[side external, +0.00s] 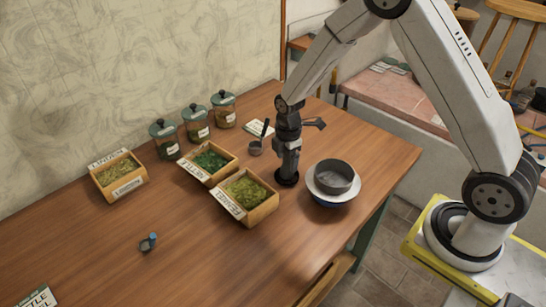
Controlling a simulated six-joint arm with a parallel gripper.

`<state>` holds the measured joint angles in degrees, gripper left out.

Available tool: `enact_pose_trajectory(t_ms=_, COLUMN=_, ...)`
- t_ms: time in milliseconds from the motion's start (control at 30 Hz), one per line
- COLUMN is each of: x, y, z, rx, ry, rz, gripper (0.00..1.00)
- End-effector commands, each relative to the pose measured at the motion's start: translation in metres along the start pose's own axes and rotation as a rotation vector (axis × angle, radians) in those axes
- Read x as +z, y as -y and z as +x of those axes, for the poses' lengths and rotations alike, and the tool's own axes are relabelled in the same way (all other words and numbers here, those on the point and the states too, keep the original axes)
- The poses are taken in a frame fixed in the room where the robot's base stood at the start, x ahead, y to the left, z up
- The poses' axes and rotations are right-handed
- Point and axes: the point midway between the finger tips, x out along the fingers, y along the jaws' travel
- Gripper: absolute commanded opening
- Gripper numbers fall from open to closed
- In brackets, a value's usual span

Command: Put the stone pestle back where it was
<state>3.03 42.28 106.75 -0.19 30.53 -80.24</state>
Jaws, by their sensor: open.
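My gripper (288,168) points straight down over the table, between the open herb boxes and the bowl. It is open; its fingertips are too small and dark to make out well. A dark round thing (287,180) shows at its lower end; I cannot tell whether it is touched or what it is. I cannot pick out the stone pestle with certainty. A small grey cup (256,148) with a dark handle stands just left of my gripper. A grey round vessel (333,175) sits in a white and blue bowl (332,198) to the right.
Labelled boxes of herbs (118,178), (208,160), (246,196) stand left of my gripper. Lidded jars (197,124) stand behind. A small blue and grey item (148,242) lies at front left. The wooden table (215,265) is clear in front.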

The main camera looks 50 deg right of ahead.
Motion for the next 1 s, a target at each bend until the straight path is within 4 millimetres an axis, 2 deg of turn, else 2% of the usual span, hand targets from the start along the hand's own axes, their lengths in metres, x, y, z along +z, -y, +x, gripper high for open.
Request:
enact_pose_trajectory(t_ms=267, x=0.0, y=0.0, z=-0.024, rx=0.001, ry=0.0, rz=0.0, gripper=0.8)
enact_pose_trajectory(t_ms=800, x=0.0, y=-0.001, z=-0.102, rx=0.003, ry=0.0, rz=0.0, gripper=0.8)
enact_pose_trajectory(t_ms=1000, x=0.0, y=0.0, z=-0.116, rx=0.0, ry=0.0, rz=0.0, gripper=0.8)
